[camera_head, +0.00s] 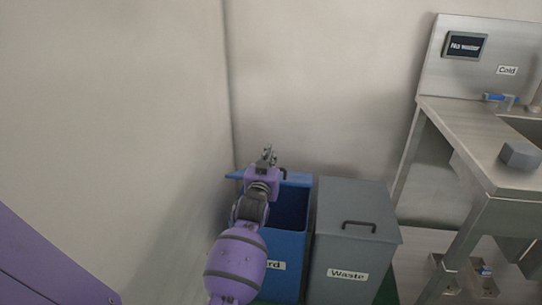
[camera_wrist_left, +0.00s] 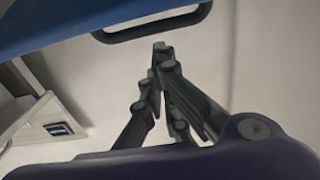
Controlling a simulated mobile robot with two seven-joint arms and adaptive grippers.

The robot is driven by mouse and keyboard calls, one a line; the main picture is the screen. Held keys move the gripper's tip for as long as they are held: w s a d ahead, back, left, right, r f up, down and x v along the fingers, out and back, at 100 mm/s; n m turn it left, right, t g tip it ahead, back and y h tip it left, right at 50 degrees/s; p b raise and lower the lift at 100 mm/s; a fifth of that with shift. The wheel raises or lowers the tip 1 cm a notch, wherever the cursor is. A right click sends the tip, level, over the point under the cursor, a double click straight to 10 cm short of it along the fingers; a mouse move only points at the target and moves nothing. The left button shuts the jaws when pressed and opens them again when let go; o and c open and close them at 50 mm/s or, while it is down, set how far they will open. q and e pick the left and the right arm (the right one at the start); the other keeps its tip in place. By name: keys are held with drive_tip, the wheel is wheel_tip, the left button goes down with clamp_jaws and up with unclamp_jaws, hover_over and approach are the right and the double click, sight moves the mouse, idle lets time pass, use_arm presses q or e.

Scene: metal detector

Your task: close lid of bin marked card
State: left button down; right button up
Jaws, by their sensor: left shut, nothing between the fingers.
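The blue bin (camera_head: 290,215) stands against the wall with its label partly hidden by my left arm, so that only "rd" shows. Its lid (camera_head: 299,179) is raised, and the dark inside of the bin shows below it. A dark handle (camera_head: 284,173) is on the lid. In the left wrist view the blue lid (camera_wrist_left: 90,18) and its black handle (camera_wrist_left: 160,27) are at the top. My left gripper (camera_head: 268,152) is shut and empty, beside the raised lid. In the wrist view its fingertips (camera_wrist_left: 160,52) point toward the handle, seemingly apart from it. My right gripper is out of view.
A grey bin labelled "Waste" (camera_head: 347,274) with its lid closed stands right of the blue bin. A metal sink unit (camera_head: 468,135) is farther right. The wall (camera_head: 150,120) is close on the left of my arm.

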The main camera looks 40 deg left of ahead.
use_arm(q)
drive_tip(key=shift+s+f, duration=0.1)
drive_tip(key=shift+f, duration=0.2)
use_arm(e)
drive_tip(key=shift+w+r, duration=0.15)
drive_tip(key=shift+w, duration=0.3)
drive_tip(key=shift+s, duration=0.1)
